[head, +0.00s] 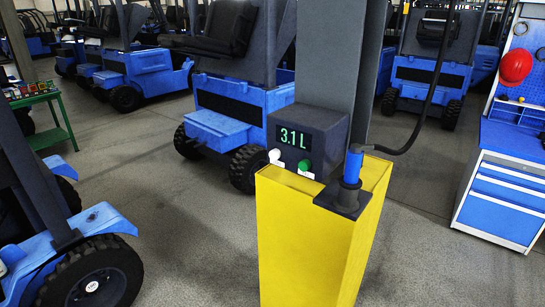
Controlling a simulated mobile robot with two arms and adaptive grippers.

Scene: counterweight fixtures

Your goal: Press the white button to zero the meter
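The meter (295,138) is a dark box on top of a yellow pedestal (300,240), in the middle of the head view. Its display reads 3.1 L in green digits. The white button (275,156) is at the lower left of the meter's front. A green button (304,165) is to its right, with a small white label beneath it. Neither of my grippers is in view, and nothing touches the buttons.
A blue nozzle (353,165) stands in a dark holder (343,198) right of the meter, its black hose (425,110) looping upward. A grey column rises behind. Blue forklifts (225,110) stand around, one close at left. A blue drawer cabinet (505,190) is at right.

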